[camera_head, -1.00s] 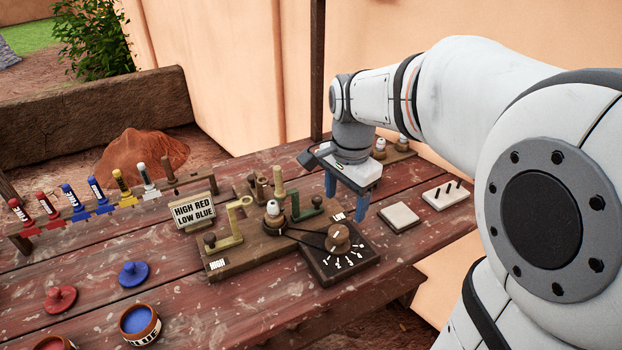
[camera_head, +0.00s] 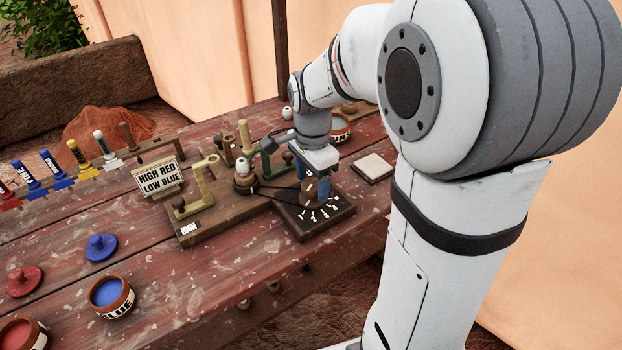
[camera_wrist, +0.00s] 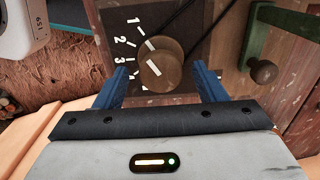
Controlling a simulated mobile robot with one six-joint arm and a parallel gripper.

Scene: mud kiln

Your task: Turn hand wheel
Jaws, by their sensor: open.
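The brown round hand wheel (camera_wrist: 160,64) with a white pointer mark sits on a dark numbered dial plate (camera_head: 303,216). In the wrist view it lies between the two blue fingers of my gripper (camera_wrist: 166,88), which are open with a gap on both sides of it. In the head view my gripper (camera_head: 312,188) is lowered over the wheel, fingers pointing down, hiding part of it. The numbers 1, 2 and 3 (camera_wrist: 120,60) show left of the wheel in the wrist view. A dark cord runs from the wheel towards a white-topped post (camera_head: 245,172).
A sign reading HIGH RED LOW BLUE (camera_head: 160,179) stands left of the wooden mechanism base (camera_head: 212,222). A pale square tile (camera_head: 373,167) and paint pots (camera_head: 111,297) are on the table.

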